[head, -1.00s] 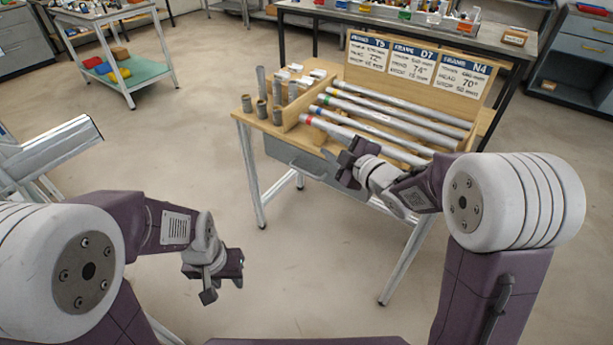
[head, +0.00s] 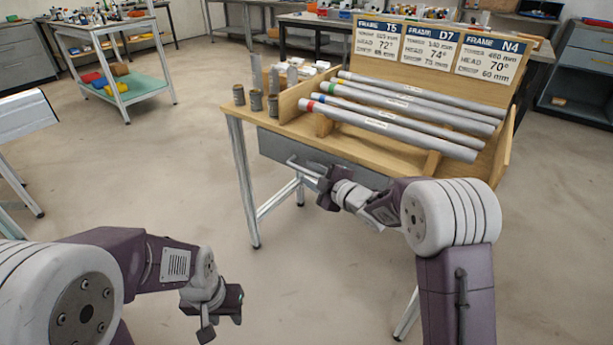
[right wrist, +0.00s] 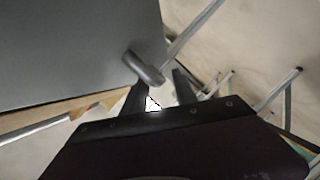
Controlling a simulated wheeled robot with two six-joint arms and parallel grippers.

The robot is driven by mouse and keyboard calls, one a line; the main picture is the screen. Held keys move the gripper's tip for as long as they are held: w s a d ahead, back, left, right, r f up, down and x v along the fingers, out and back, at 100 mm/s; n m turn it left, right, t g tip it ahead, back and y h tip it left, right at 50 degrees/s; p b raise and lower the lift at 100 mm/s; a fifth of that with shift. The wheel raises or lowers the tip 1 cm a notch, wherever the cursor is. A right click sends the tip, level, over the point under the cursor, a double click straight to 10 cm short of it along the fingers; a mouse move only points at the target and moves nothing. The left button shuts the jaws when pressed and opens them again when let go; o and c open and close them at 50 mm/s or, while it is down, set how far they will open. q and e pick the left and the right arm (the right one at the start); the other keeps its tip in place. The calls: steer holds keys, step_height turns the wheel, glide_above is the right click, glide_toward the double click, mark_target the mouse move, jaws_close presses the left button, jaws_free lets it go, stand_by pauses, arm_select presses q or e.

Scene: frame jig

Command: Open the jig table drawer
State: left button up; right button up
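The jig table (head: 290,128) has a wooden top and a grey drawer (head: 275,149) under its front edge. The drawer looks shut, its front flush under the top. Its bar handle (head: 301,167) shows left of my right gripper (head: 324,186), which partly hides the drawer front. In the right wrist view, the rounded end of the handle (right wrist: 144,68) lies just beyond the fingertips (right wrist: 160,82), which stand apart with a gap between. I cannot tell whether they touch it. My left gripper (head: 222,315) is open and empty, low over the floor.
Several grey tubes (head: 400,112) with coloured bands lie on the table, with short upright cylinders (head: 256,100) at its left. Frame signs (head: 430,48) stand behind. The table leg (head: 243,190) stands left of the drawer. Floor before the table is clear.

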steer(key=shift+x, duration=1.25)
jaws_close()
stand_by(0.4)
